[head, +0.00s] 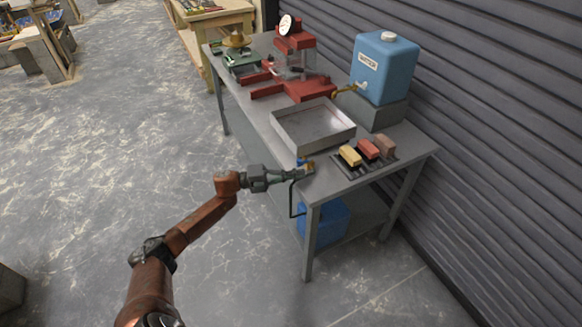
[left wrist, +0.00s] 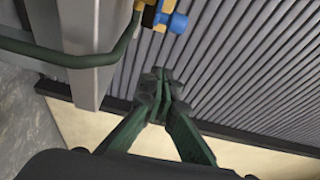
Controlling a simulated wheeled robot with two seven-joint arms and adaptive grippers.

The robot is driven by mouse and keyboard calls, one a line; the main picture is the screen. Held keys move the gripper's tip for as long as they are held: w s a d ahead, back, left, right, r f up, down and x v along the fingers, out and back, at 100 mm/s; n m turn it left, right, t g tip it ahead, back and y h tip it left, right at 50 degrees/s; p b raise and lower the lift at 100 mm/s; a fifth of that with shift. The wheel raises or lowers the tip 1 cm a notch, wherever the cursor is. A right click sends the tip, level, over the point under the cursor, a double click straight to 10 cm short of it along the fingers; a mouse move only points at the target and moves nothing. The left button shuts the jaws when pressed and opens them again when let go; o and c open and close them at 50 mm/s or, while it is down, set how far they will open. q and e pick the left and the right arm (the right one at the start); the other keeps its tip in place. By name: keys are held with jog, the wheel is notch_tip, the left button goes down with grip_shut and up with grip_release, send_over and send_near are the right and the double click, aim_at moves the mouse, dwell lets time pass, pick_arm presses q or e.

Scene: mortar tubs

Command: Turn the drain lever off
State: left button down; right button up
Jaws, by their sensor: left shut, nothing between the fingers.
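The drain lever is a small blue handle (head: 301,162) on a brass valve (head: 309,167) at the front corner of the grey metal tray's side of the table. In the left wrist view the blue lever (left wrist: 178,22) and the brass valve (left wrist: 160,13) show at the top edge, partly cut off. My left gripper (head: 303,173) is shut and empty, close by the valve in the head view. In the left wrist view its closed fingertips (left wrist: 161,84) lie below the lever in the picture, with a visible gap. Whether they touch anything is not shown. My right gripper is out of view.
A dark green drain pipe (left wrist: 95,58) runs by the table edge towards a blue container (head: 322,222) below. The table holds a metal tray (head: 288,138), brushes or blocks (head: 368,148), a blue water tank (head: 378,70) and a red press (head: 297,45). Open floor lies left.

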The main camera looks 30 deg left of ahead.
pick_arm(q)
jog(key=s+a+b, duration=0.1)
jog(key=s+a, duration=0.3)
jog(key=a, duration=0.5)
jog(key=shift+a, duration=0.25)
jog(key=shift+f, duration=0.1)
